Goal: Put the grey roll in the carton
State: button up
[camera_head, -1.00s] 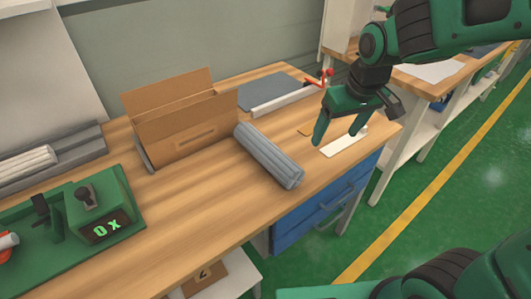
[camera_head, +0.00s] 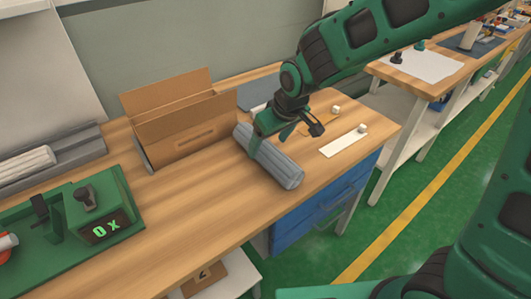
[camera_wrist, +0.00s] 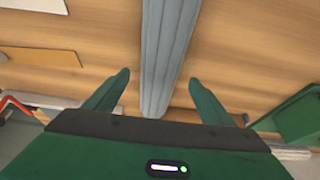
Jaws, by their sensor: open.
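The grey roll (camera_head: 277,166) lies on the wooden workbench, just right of the carton. It also shows in the wrist view (camera_wrist: 168,50), running between my two fingers. The open brown carton (camera_head: 180,138) stands upright with its flap raised at the back. My gripper (camera_head: 268,145) is over the far half of the roll with its fingers pointing down. In the wrist view my gripper (camera_wrist: 160,88) is open, one finger on each side of the roll, with gaps showing. I cannot tell how far above the bench the fingertips are.
A green device with a lit display (camera_head: 104,228) stands at the left front. A grey tray (camera_head: 60,155) with pale rolls is at the left back. A white strip (camera_head: 340,143) lies right of the roll. The bench in front of the carton is clear.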

aim_at(267, 146)
jog(key=x, duration=0.4)
jog(key=shift+w+f, duration=0.25)
jog(key=shift+f, duration=0.1)
jog(key=c, duration=1.5)
jog(key=shift+r, duration=0.1)
